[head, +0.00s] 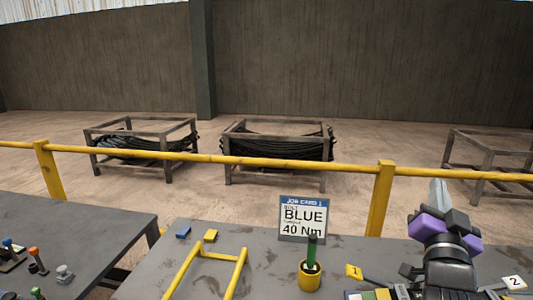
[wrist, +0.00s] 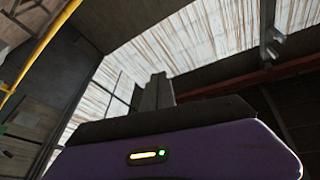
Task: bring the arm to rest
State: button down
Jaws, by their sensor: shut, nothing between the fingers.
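My gripper (head: 438,192) stands at the right of the head view with its fingers pointing up, above the grey table (head: 330,268). Its fingers are shut together and hold nothing. In the wrist view, the shut fingers (wrist: 157,92) rise beyond the purple gripper body, against the roof and wall. No object touches the gripper.
A job card (head: 303,219) reading "BLUE 40 Nm" stands behind a yellow cup (head: 310,277) with a green-handled tool. A yellow frame (head: 240,268), small blue (head: 183,232) and yellow (head: 211,235) blocks lie left. A yellow rail (head: 280,162) crosses behind; racks stand beyond.

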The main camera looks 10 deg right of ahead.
jog(key=s+a+f+n+t+y, duration=0.2)
jog(key=s+a+f+n+y, duration=0.4)
jog(key=a+n, duration=0.15)
jog(key=s+a+f+n+t+y, duration=0.2)
jog(key=s+a+f+n+y, duration=0.35)
jog(key=a, duration=0.35)
jog(key=s+a+f+g, duration=0.2)
jog(key=s+f, duration=0.3)
jog(key=s, duration=0.3)
jog(key=s+a+f+m+g+y, duration=0.1)
jog(key=s+a+f+g, duration=0.1)
jog(key=s+f, duration=0.3)
jog(key=s+a+f+g, duration=0.2)
jog(key=s+a+f, duration=0.2)
jog(key=s, duration=0.8)
jog(key=shift+s+a+f+y, duration=0.25)
jog(key=shift+a+f+y, duration=0.1)
jog(key=shift+f, duration=0.1)
